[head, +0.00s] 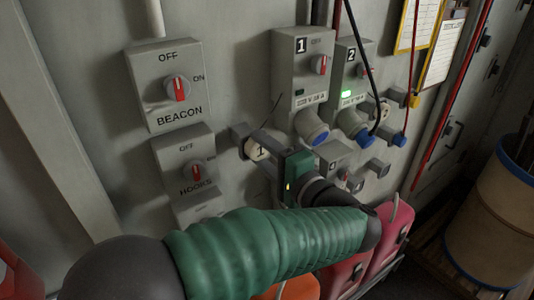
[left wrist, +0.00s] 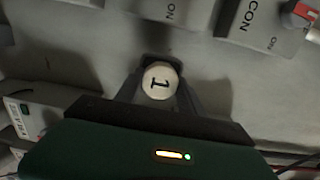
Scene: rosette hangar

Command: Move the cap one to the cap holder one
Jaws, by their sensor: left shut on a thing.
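Cap one (head: 257,151) is a small round cream cap marked "1", in front of the grey wall. My left gripper (head: 262,145) is shut on it, and the finger tips sit on either side of it. In the left wrist view the cap (left wrist: 160,81) shows face-on between the fingers, with its "1" turned sideways. A dark block shows just behind the cap there; I cannot tell whether it is cap holder one or whether the cap touches it. My right gripper is not in view.
Box 1 (head: 302,65) and box 2 (head: 348,75) have blue-faced sockets below. The BEACON (head: 164,88) and HOOKS (head: 183,165) switch boxes are left of the gripper. Cables hang near box 2. Red canisters (head: 390,235) stand below, and a barrel (head: 495,215) is at right.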

